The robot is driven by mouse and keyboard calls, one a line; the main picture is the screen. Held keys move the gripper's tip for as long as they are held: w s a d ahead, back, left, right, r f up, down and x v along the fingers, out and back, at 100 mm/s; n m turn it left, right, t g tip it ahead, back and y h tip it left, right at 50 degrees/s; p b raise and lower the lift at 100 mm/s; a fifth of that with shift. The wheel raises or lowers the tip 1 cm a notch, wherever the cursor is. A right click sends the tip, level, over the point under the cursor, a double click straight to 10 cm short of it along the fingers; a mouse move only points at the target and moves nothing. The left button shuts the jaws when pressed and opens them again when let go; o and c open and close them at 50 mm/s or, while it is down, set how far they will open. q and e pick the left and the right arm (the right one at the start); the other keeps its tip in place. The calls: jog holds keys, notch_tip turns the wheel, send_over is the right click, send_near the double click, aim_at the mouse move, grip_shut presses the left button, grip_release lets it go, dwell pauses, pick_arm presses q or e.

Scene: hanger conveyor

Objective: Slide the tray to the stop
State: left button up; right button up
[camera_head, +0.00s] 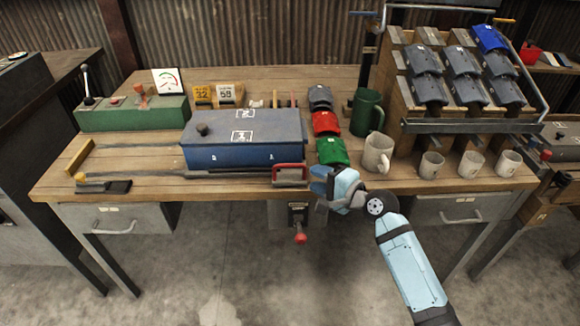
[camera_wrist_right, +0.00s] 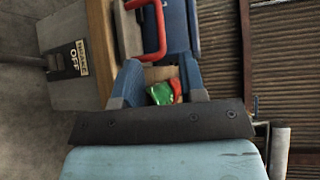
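A blue tray-like box (camera_head: 243,142) with white labels and a dark knob on top sits on the workbench between dark rails. A red handle (camera_head: 290,168) stands at its front right corner on a grey block; the handle also shows in the right wrist view (camera_wrist_right: 158,35). A yellow bar (camera_head: 79,157) lies at the left end of the rails; I cannot tell whether it is the stop. My right gripper (camera_head: 320,181) is just right of the handle, apart from it. Its blue fingers (camera_wrist_right: 160,88) are open with nothing between them. My left gripper is out of view.
A green lever unit (camera_head: 130,113) stands behind left. A red-knobbed lever (camera_head: 300,238) hangs below the front edge. Bare wood lies left of the box.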

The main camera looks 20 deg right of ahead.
aim_at(289, 166)
jog(key=b+x, duration=0.1)
jog(key=x, duration=0.9)
grip_shut()
